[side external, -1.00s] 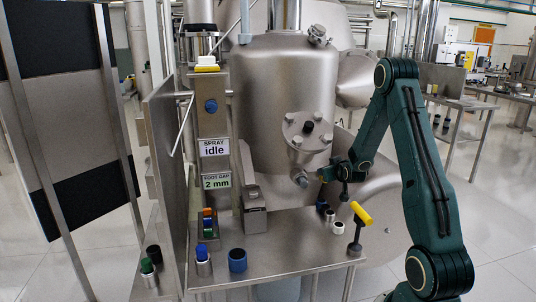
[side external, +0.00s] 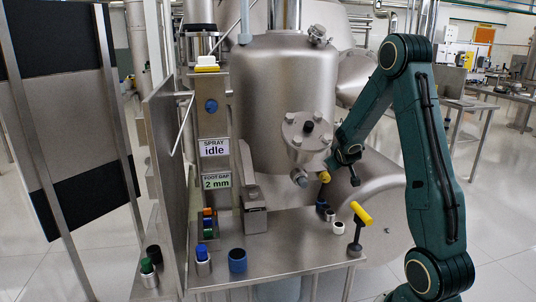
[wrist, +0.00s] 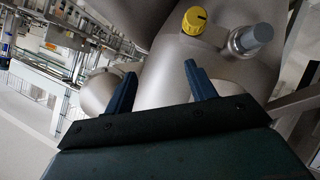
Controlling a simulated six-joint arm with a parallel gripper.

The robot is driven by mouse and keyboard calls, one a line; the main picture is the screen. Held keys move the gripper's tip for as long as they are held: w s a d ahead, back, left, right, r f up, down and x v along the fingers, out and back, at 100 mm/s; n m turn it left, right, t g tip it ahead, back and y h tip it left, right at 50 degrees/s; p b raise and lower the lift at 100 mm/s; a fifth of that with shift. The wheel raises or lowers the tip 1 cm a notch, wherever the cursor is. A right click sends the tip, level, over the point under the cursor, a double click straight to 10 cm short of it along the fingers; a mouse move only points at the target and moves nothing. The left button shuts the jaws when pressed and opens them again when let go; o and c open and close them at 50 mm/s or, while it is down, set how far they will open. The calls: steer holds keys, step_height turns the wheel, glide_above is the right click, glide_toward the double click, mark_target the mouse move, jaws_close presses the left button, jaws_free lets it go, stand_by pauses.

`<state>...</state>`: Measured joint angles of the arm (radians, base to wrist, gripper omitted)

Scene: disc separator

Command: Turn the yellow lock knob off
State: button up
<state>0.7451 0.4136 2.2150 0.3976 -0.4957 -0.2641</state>
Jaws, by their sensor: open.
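The yellow lock knob (side external: 324,177) sits on the lower right of the steel vessel, beside a grey-capped stub (side external: 300,178). In the wrist view the round ribbed knob (wrist: 194,20) shows near the top edge, with a dark pointer line on its face. The grey cap (wrist: 255,37) is just right of it. My gripper (wrist: 158,70) is open and empty. Its two blue fingers are apart, and the knob lies beyond the right fingertip, not between them. In the side view the gripper is just right of the knob, small and hard to make out.
A yellow T-handle (side external: 362,213) on a dark post stands at the right edge of the steel bench (side external: 285,258). Small black and white cups (side external: 338,228) stand near it. The signs read spray idle (side external: 213,147) and foot gap 2 mm (side external: 216,181).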

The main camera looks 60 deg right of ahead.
steer(key=w+a+f+g, duration=0.2)
steer(key=w+a, duration=0.1)
steer(key=a, duration=0.4)
steer(key=shift+f+y, duration=0.3)
steer(key=shift+g, duration=0.3)
steer(key=shift+a+r, duration=0.1)
steer(key=shift+a, duration=0.05)
